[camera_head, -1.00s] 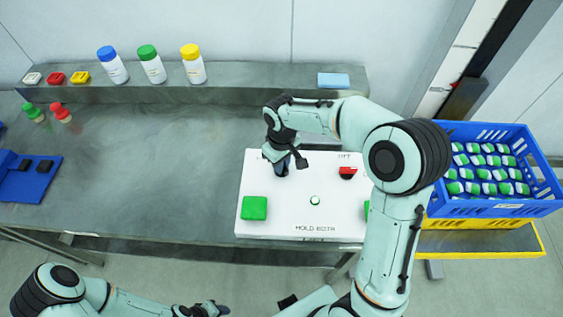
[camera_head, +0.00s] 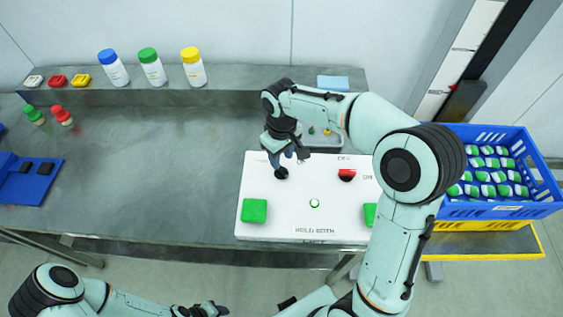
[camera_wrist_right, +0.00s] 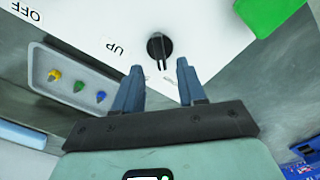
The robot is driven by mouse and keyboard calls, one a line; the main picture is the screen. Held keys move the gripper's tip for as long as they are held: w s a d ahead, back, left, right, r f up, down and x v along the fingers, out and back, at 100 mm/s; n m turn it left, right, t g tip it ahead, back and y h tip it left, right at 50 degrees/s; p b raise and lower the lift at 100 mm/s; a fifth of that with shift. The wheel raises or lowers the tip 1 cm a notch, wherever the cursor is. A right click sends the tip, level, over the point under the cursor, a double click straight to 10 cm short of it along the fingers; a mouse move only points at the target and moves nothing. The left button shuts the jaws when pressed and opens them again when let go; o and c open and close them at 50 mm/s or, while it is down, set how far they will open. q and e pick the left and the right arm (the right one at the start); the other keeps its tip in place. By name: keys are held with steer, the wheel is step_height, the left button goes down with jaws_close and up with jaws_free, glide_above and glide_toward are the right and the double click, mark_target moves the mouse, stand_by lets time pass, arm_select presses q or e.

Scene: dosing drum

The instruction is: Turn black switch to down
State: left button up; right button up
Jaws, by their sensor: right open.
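The black switch (camera_head: 281,173) is a round knob on the upper left part of the white panel (camera_head: 280,226). It also shows in the right wrist view (camera_wrist_right: 159,46), beside the word UP, with its narrow handle pointing toward my gripper. My right gripper (camera_head: 287,156) is just behind and above the switch. In the wrist view its two fingers (camera_wrist_right: 160,72) are spread and empty, with the switch beyond the gap between their tips. My left gripper (camera_head: 208,309) is at the bottom edge, far from the panel; its jaws are too small to read.
The panel also carries a red-and-black switch (camera_head: 347,175), a green block (camera_head: 254,210), another green block (camera_head: 370,214) and a small green-ringed button (camera_head: 314,203). A grey tray (camera_wrist_right: 65,95) with small coloured pieces lies behind. A blue crate (camera_head: 500,209) stands right. The table's left middle is clear.

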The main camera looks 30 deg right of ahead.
mark_target(281, 168)
step_height(281, 168, up, 8)
steer(key=shift+p, duration=0.4)
stand_by(0.4)
